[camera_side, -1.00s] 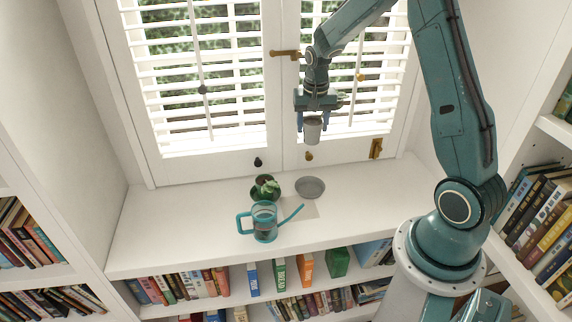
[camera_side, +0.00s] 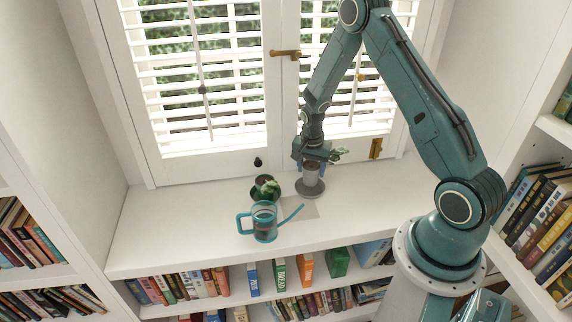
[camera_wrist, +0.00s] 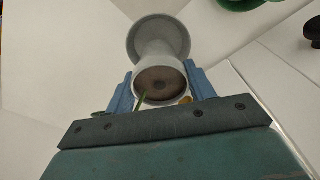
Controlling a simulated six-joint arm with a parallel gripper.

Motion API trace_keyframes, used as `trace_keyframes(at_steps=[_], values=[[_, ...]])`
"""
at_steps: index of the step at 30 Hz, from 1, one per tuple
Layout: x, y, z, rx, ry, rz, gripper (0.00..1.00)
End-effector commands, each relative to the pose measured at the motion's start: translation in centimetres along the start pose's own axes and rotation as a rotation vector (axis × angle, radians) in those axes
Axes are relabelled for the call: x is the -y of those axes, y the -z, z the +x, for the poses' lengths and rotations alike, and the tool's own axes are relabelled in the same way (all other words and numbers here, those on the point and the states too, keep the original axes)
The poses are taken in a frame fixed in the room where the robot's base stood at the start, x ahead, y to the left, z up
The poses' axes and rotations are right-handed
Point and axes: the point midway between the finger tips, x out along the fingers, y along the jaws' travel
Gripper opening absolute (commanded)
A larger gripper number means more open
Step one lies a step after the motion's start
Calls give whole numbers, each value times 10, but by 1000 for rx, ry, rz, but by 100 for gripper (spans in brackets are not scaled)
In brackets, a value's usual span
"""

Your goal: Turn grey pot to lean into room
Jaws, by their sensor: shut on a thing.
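The grey pot (camera_side: 311,173) is upright between the fingers of my gripper (camera_side: 312,167), which is shut on it. Green leaves (camera_side: 338,155) stick out to the right beside the gripper. The grey saucer (camera_side: 318,192) is directly under the pot; I cannot tell whether the pot's base touches it. In the wrist view, blue fingers flank the pot (camera_wrist: 156,52), its dark soil and a thin green stem show, and the saucer (camera_wrist: 133,38) lies beyond its base. Most of the plant is hidden in that view.
A teal watering can (camera_side: 264,224) stands in front, its spout pointing towards the saucer. A dark green pot with a plant (camera_side: 265,188) is close on the left. The shuttered window (camera_side: 205,80) is behind. The white sill (camera_side: 365,205) is clear to the right.

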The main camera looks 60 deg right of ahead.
Motion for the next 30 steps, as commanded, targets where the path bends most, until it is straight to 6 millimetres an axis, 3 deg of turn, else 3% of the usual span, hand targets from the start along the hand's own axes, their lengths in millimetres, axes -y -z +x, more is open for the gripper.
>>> trace_keyframes(at_steps=[30], values=[[0, -3, 30, -1, 1, -2, 17]])
